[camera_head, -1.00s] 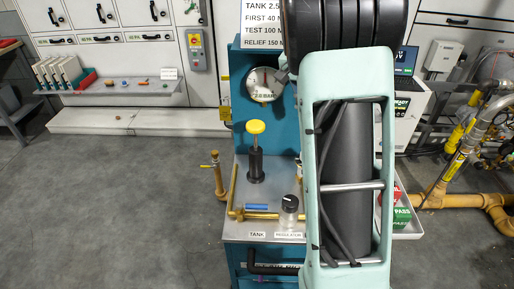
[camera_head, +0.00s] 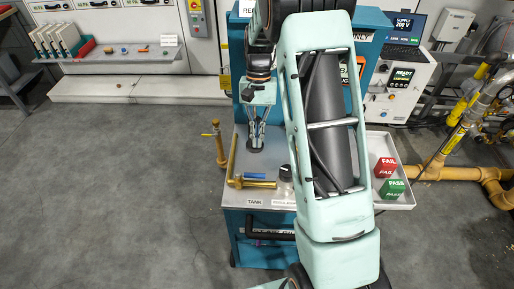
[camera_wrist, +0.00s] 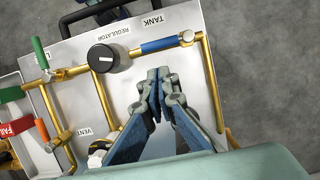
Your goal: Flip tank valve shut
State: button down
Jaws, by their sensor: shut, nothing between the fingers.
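The tank valve's blue lever (camera_wrist: 163,45) lies along the brass pipe beside the TANK label (camera_wrist: 152,20) in the wrist view. It also shows in the head view as a small blue bar (camera_head: 254,175) near the bench's front. My gripper (camera_wrist: 159,78) is shut and empty, its fingertips pointing toward the bench a short way from the lever. In the head view my gripper (camera_head: 256,146) is over the bench top, behind the lever, and seems apart from it. The yellow-topped plunger is hidden in the head view.
The black regulator knob (camera_wrist: 103,58) sits close beside the blue lever. A white tray (camera_head: 402,202) holds FAIL (camera_head: 386,167) and PASS (camera_head: 392,188) blocks. Open floor lies left of the bench.

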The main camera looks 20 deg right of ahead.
aim_at(251, 175)
jog(key=x, duration=0.8)
jog(key=shift+s+f+p, duration=0.15)
jog(key=shift+f+p, duration=0.2)
jog(key=shift+p, duration=0.05)
